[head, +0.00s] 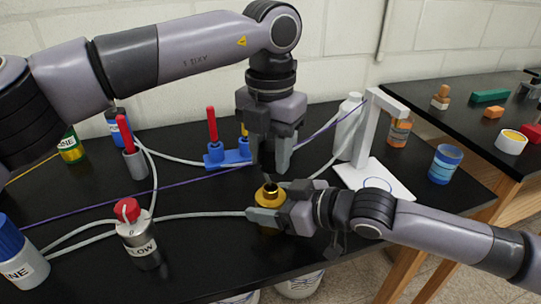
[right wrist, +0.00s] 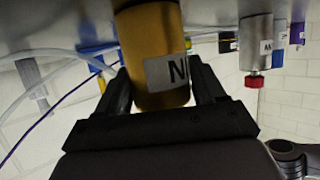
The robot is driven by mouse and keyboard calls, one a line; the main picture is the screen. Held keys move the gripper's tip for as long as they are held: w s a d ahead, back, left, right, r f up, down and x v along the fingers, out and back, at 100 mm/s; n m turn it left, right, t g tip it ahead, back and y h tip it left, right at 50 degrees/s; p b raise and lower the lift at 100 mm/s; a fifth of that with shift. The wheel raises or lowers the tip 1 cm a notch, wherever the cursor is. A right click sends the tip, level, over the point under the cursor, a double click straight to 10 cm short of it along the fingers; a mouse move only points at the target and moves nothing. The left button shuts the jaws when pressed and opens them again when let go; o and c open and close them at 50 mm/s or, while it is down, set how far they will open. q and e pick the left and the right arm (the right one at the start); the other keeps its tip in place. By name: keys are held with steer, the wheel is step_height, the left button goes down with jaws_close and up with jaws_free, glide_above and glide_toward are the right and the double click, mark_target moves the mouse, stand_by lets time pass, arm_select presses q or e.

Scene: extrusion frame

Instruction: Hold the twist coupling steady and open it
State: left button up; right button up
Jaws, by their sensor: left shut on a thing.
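The gold twist coupling (head: 269,193) stands upright on the black table in the head view. In the right wrist view its gold body (right wrist: 152,40) carries a white label with an "N". My right gripper (head: 278,207) is shut on it from the side, a finger along each flank; the fingers also show in the right wrist view (right wrist: 162,88). My left gripper (head: 269,160) points down just above the coupling. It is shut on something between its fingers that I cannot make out. The coupling's top shows a narrower gold neck, apart from the left fingertips.
A blue stand (head: 226,158) with red and yellow uprights is behind the left gripper. A white stand (head: 362,140) and blue cup (head: 445,163) are right.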

steer(key=o, duration=0.3)
steer(key=shift+d, duration=0.1)
